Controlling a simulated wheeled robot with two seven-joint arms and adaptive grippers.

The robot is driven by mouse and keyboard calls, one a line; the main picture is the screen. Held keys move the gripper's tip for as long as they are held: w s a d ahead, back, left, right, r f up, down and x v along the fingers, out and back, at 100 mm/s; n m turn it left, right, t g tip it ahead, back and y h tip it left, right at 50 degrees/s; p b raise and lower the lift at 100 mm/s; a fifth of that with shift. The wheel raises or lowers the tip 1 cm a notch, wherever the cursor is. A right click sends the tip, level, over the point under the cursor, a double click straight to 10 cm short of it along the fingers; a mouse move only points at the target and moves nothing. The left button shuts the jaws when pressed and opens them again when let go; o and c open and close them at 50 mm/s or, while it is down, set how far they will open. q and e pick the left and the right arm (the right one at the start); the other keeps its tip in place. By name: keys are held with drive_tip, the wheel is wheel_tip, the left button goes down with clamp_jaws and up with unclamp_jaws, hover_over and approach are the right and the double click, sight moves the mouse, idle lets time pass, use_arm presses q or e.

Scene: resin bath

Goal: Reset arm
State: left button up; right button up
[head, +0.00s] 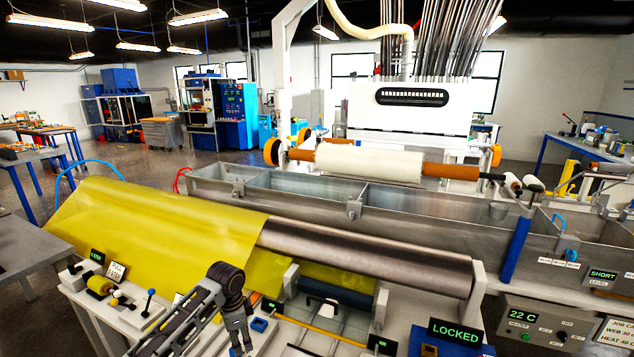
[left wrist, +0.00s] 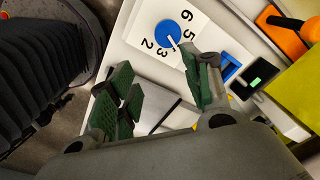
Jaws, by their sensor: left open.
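My left arm comes in at the bottom of the head view, with my left gripper (head: 240,342) pointing down over the front edge of the machine. In the left wrist view my left gripper (left wrist: 160,88) has its green-padded fingers apart, with nothing between them. Beyond the fingers lies a white panel with a blue dial (left wrist: 174,33) marked with numerals. My right arm and gripper are not in view.
The yellow sheet (head: 165,220) drapes over a dark roller (head: 365,254) just beyond my gripper. A metal trough (head: 310,192) runs behind. A blue square frame (left wrist: 230,68) and a small black box with a green light (left wrist: 255,82) lie near the fingers.

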use_arm(q)
drive_tip(key=s+d+f+n+t+h, duration=0.1)
drive_tip(key=s+d+f+n, duration=0.1)
drive_tip(key=s+d, duration=0.35)
drive_tip(key=s+d+f+n, duration=0.2)
drive_tip(key=s+f, duration=0.1)
drive_tip(key=s, duration=0.5)
drive_tip(key=s+a+r+n+t+y, duration=0.15)
drive_tip(key=s+a+n, duration=0.25)
drive_tip(key=s, duration=0.4)
drive_tip(key=s+a+r+n+t, duration=0.1)
drive_tip(key=s+a+r+n, duration=0.2)
drive_tip(key=s, duration=0.4)
drive_tip(key=s+a+f+g, duration=0.1)
drive_tip(key=s+f+g, duration=0.15)
drive_tip(key=f, duration=3.15)
drive_tip(key=s+a+f, duration=0.2)
drive_tip(key=s+f, duration=0.7)
drive_tip(key=s, duration=0.2)
drive_tip(key=s+a+f, duration=0.2)
drive_tip(key=s+f, duration=0.8)
drive_tip(key=s, duration=0.1)
drive_tip(key=shift+s+f, duration=0.25)
